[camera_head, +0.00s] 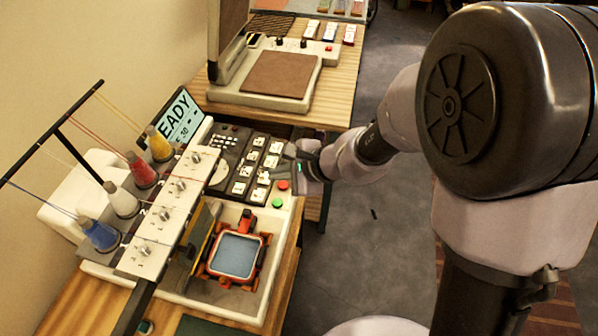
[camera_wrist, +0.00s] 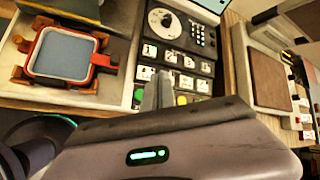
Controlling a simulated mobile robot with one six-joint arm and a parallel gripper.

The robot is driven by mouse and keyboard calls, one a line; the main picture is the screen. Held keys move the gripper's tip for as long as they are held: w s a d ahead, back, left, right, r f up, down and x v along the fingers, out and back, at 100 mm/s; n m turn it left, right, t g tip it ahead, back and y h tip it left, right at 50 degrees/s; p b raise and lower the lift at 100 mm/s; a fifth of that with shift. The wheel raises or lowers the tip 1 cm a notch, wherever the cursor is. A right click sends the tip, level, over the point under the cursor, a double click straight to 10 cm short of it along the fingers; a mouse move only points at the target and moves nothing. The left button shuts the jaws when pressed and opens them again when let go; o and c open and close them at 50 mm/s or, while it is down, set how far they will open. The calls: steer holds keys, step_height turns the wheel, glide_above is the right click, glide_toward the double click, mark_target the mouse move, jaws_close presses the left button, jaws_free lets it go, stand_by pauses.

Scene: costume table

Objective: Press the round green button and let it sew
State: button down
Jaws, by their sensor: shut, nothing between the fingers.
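The round green button (camera_head: 277,203) is on the sewing machine's pale front edge, below the round red button (camera_head: 283,185). In the wrist view, a green spot (camera_wrist: 137,95) just left of my fingers looks like the same button. My gripper (camera_head: 270,173) is shut and empty. It is over the keypad side, above the red button in the picture; its height over the panel is hard to judge. Its closed fingers (camera_wrist: 158,92) stand over the panel, apart from the green spot in that view. The screen (camera_head: 181,120) reads READY. The red hoop (camera_head: 208,272) holds blue-grey cloth.
The keypad (camera_head: 243,165) of numbered keys lies beside the buttons. Thread cones, including a red one (camera_head: 141,170), stand at the left under a dark thread rail. Another machine with a brown pad (camera_head: 278,75) sits behind. Open floor (camera_head: 370,215) lies to the right.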

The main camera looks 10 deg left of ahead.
mark_target(281, 204)
steer(key=shift+a, duration=0.1)
steer(key=shift+f, duration=0.1)
step_height(281, 204, down, 8)
steer(key=b, duration=0.7)
steer(key=shift+f, duration=0.1)
steer(key=shift+f+b, duration=0.25)
steer(key=shift+b, duration=0.15)
stand_by(1.4)
steer(key=shift+f+b, duration=0.4)
steer(key=shift+b, duration=0.25)
